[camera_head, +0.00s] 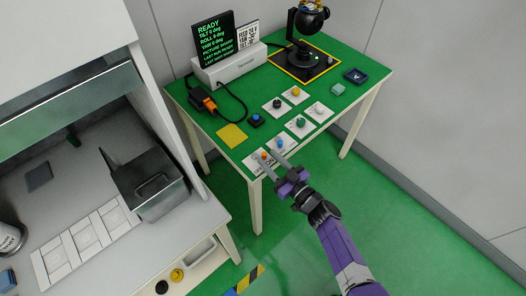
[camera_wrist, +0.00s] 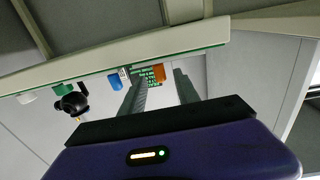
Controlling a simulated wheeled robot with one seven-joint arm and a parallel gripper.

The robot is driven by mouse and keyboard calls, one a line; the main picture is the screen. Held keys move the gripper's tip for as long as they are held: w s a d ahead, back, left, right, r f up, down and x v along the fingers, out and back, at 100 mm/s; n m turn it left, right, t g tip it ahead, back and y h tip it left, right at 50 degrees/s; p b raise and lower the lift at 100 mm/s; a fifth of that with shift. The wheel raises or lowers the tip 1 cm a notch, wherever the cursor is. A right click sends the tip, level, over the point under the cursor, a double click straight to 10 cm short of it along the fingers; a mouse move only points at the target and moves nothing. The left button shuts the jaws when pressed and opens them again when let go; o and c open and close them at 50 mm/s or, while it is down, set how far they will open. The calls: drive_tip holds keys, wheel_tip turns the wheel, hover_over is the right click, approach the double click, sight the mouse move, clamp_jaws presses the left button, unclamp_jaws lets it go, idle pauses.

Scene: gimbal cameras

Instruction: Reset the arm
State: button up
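My gripper (camera_head: 270,157) is at the near edge of the green-topped table (camera_head: 215,129), close to the orange knob (camera_head: 264,155) and the blue knob (camera_head: 280,143). Its two grey fingers are apart, with nothing seen held between them. In the wrist view the fingers (camera_wrist: 160,88) also stand apart. Past them the orange knob (camera_wrist: 158,73) and blue knob (camera_wrist: 115,81) show along the table edge, the picture looking upside down. I cannot tell whether a fingertip touches a knob. My purple arm reaches in from the lower right.
A black gimbal camera (camera_head: 306,22) stands at the table's back. A lit screen (camera_head: 214,40) reads READY. Several knobs on white cards, a yellow pad (camera_head: 232,135) and an orange-black device (camera_head: 206,101) lie there. A grey workbench (camera_head: 75,185) with a metal bin (camera_head: 150,185) is left. Floor at right is clear.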

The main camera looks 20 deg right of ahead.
drive_tip(key=shift+v, duration=0.8)
